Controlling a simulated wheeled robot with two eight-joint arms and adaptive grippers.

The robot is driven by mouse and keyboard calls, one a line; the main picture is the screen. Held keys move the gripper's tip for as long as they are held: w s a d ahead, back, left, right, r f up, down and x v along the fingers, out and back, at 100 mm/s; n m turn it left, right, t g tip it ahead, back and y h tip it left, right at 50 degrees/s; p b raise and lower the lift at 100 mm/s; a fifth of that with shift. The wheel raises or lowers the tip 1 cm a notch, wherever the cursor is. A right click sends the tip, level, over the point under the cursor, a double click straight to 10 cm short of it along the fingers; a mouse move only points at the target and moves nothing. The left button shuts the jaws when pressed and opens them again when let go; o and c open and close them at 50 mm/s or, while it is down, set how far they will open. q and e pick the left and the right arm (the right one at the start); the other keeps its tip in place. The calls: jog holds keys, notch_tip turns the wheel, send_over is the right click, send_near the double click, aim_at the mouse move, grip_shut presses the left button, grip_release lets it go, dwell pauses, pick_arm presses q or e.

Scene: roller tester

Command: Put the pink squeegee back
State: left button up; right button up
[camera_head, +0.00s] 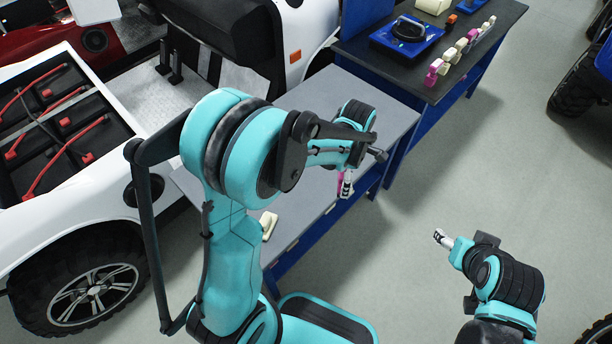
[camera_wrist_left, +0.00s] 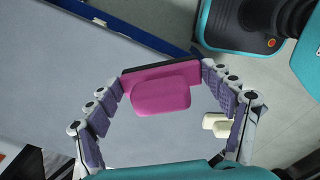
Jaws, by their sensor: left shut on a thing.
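The pink squeegee (camera_wrist_left: 157,90) has a pink block-shaped body with a dark strip along one edge. In the left wrist view it sits between the two fingers of my left gripper (camera_wrist_left: 165,100), which is shut on it. In the head view my left gripper (camera_head: 345,188) points down by the right edge of the grey table (camera_head: 310,225), with a bit of pink showing beside it; my arm hides part of it. My right gripper (camera_head: 443,238) is over the floor at the right, apart from any object; its finger opening is too small to judge.
A cream block (camera_head: 268,225) lies on the grey table's near edge. Beyond stands a dark-topped blue table (camera_head: 480,35) with a row of small pink and white items (camera_head: 450,54) and a blue device (camera_head: 407,34). A white vehicle (camera_head: 110,190) stands left.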

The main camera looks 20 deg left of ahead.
pick_arm(q)
jog(key=shift+w+r+n, duration=0.2)
jog(key=shift+r+n, duration=0.05)
jog(key=shift+n, duration=0.15)
jog(key=shift+w+a, duration=0.1)
jog(key=b, duration=0.4)
send_over(307, 192)
jog(key=shift+n, duration=0.3)
notch_tip(307, 192, down, 7)
jog(key=shift+w, duration=0.1)
jog(key=shift+f+b, duration=0.85)
jog(key=shift+f, duration=1.1)
jog(key=shift+f, duration=0.1)
jog(key=o, duration=0.7)
jog(key=shift+f, duration=0.1)
jog(key=shift+o, duration=1.4)
